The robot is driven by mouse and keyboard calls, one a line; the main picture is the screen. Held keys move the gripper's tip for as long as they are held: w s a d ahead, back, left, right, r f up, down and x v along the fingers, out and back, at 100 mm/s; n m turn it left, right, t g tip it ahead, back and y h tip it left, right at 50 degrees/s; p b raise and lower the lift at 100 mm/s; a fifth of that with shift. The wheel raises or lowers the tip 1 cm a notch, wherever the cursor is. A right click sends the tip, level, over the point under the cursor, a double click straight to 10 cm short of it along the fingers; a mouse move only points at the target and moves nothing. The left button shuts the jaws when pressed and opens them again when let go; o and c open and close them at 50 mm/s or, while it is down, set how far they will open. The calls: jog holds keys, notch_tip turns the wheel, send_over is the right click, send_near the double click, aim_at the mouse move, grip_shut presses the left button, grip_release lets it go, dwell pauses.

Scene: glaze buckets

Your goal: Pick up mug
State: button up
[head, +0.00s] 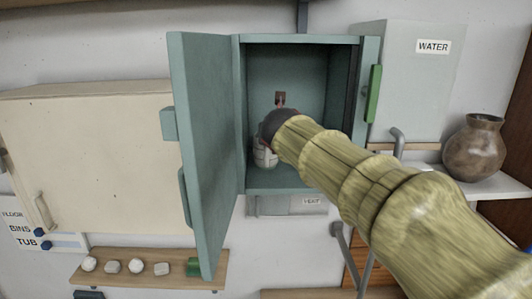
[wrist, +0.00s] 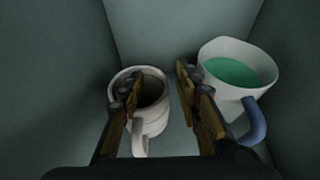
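A white mug (wrist: 152,120) with a dark inside and a pale handle toward the camera stands at left in the wrist view. A white mug (head: 264,155) also shows in the head view, low in the open cabinet. A second, wider white mug (wrist: 232,82) with a green inside and blue handle stands to the right in the wrist view. My gripper (wrist: 159,80) is open, fingers apart. Its left finger overlaps the left mug's opening; I cannot tell whether it is inside or above. Its right finger lies between the mugs. In the head view my arm hides most of the gripper.
The teal cabinet (head: 352,41) has close side walls around my gripper. Its door (head: 207,150) stands open on the left. A grey WATER box (head: 410,85) and a brown vase (head: 474,150) are to the right. A shelf (head: 125,277) with stones is below left.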

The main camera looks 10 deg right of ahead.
jog(key=shift+s+r, duration=0.15)
jog(key=shift+c, duration=0.4)
jog(key=c, duration=0.4)
grip_shut()
